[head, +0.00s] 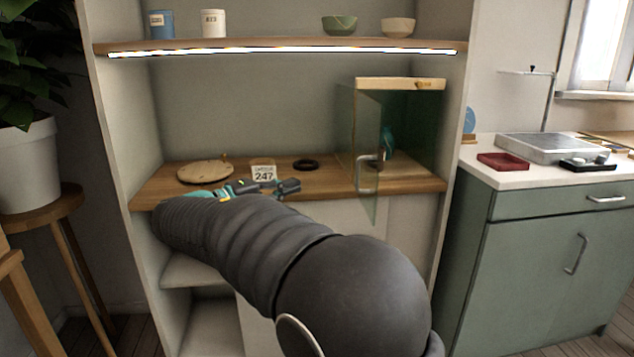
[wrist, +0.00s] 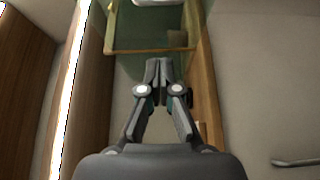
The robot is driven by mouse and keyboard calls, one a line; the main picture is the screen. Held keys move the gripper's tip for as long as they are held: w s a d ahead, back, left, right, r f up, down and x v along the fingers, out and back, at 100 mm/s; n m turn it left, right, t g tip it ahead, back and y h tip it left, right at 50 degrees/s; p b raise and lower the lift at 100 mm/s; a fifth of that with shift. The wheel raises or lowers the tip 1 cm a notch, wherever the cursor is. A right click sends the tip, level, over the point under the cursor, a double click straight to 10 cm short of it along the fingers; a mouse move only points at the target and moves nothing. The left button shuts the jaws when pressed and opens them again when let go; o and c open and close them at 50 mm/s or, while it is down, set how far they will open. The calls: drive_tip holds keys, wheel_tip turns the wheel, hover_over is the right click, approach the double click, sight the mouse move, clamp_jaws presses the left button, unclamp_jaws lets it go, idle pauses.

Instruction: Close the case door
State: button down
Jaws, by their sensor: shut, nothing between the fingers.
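The case (head: 400,84) stands at the right end of the wooden counter, with a pale wooden top and greenish glass walls. Its glass door (head: 366,115) stands open, jutting out past the counter's front edge. A metal handle (head: 370,159) shows on the door. My gripper (head: 292,187) is shut and empty, near the counter's front edge, left of the door and apart from it. In the wrist view my gripper (wrist: 158,68) has its fingertips together, with greenish glass (wrist: 150,35) of the case beyond them. I cannot tell which pane that is.
A number card (head: 263,173), a round wooden board (head: 205,171) and a dark ring (head: 306,165) lie on the counter (head: 325,184). A teal object (head: 387,141) is inside the case. A lit shelf (head: 280,47) runs above. A green cabinet (head: 530,262) stands at right.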

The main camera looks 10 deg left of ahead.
drive_tip(key=s+d+x, duration=0.2)
drive_tip(key=x, duration=1)
drive_tip(key=shift+p, duration=0.4)
drive_tip(key=shift+d+f, duration=0.15)
